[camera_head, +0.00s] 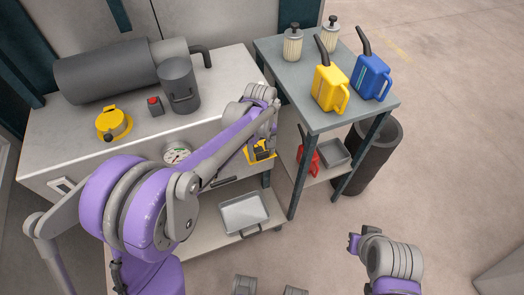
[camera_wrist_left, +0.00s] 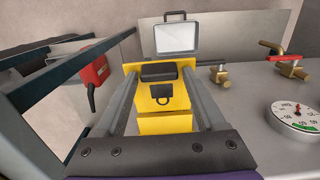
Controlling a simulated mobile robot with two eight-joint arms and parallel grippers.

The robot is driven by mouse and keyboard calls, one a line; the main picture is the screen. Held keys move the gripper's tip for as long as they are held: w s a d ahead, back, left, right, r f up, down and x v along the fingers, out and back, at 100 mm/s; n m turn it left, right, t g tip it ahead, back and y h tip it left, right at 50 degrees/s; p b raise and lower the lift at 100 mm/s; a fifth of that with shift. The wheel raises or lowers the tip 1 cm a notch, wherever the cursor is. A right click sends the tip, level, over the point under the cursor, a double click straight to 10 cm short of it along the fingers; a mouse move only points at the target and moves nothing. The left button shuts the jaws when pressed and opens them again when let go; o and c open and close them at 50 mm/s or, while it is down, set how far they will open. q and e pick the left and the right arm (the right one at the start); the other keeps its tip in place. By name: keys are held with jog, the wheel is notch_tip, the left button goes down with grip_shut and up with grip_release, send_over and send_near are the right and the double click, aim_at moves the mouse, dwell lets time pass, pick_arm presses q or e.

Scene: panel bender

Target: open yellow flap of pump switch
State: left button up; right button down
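The yellow pump switch box (camera_head: 262,152) is on the cabinet front, partly hidden by my left arm. In the left wrist view the yellow switch (camera_wrist_left: 165,123) is straight ahead, with a yellow upper part carrying a black block and a dark padlock-shaped mark (camera_wrist_left: 161,95). The flap's edges are hard to make out. My left gripper (camera_wrist_left: 159,78) is open, with one finger on each side of the yellow upper part. I cannot tell whether either finger touches it. My right gripper (camera_head: 355,243) is low at the right of the head view, away from the cabinet; its opening is unclear.
A pressure gauge (camera_wrist_left: 305,115) and brass valves (camera_wrist_left: 290,66) sit right of the switch in the wrist view. A trolley (camera_head: 275,50) with yellow and blue cans stands beside the cabinet. A metal tray (camera_head: 243,212) lies below.

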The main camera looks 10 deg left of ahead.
pick_arm(q)
jog(key=shift+o, duration=0.6)
jog(key=shift+r, duration=0.1)
notch_tip(320, 180, up, 11)
jog(key=shift+f+p, duration=0.2)
jog(key=shift+p, duration=0.15)
jog(key=shift+w, duration=0.1)
